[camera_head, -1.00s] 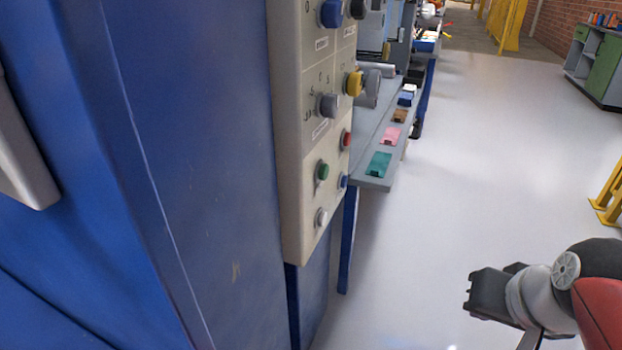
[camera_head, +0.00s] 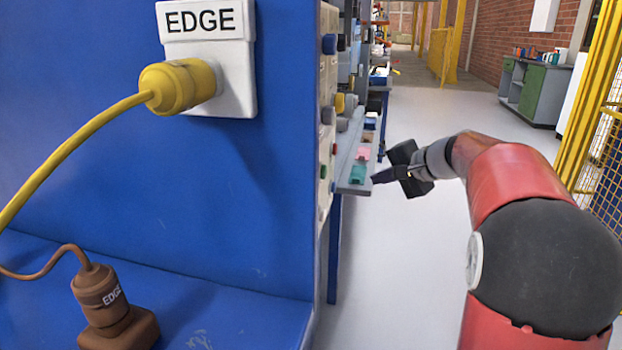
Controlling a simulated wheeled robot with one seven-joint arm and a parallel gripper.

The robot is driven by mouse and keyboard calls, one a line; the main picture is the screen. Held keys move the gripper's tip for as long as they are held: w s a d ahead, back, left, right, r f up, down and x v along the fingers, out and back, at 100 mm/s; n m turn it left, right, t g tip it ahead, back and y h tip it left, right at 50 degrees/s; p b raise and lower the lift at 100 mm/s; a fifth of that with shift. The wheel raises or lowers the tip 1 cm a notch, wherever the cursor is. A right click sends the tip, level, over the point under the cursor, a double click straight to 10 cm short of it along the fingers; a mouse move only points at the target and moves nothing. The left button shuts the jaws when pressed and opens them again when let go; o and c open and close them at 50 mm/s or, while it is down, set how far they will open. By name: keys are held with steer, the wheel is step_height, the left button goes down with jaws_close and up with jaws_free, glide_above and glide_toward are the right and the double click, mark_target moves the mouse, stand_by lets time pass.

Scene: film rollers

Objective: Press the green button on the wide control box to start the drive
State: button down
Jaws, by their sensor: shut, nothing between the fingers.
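The beige control box (camera_head: 326,110) is seen almost edge-on, on the right side of the blue machine. Its green button (camera_head: 323,171) shows as a small spot low on the panel, with a red button (camera_head: 334,149) up and to its right. Blue, yellow and grey knobs stick out above them. My gripper (camera_head: 376,178) is shut and empty, its fingers pointing left towards the panel. In the picture it is right of the green button, with a visible gap between them. It overlaps the edge of the grey shelf; I cannot tell if they touch.
The blue machine (camera_head: 270,200) fills the left side, with a yellow plug (camera_head: 178,86) in a white socket and a brown plug (camera_head: 100,295) below. A grey shelf (camera_head: 352,187) with coloured pieces stands beyond the panel. The floor on the right is open before yellow fencing (camera_head: 590,100).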

mark_target(324, 172)
stand_by(0.3)
steer(key=w+a+p, duration=0.1)
steer(key=w+a, duration=0.1)
steer(key=a, duration=0.6)
steer(key=shift+w+a, duration=0.2)
steer(key=shift+w, duration=0.15)
stand_by(1.8)
steer(key=shift+w+a, duration=0.15)
steer(key=shift+a, duration=0.2)
steer(key=shift+w+a, duration=0.15)
steer(key=shift+a, duration=0.35)
stand_by(0.8)
steer(key=shift+d, duration=0.1)
steer(key=shift+s+d, duration=0.3)
steer(key=shift+d, duration=0.45)
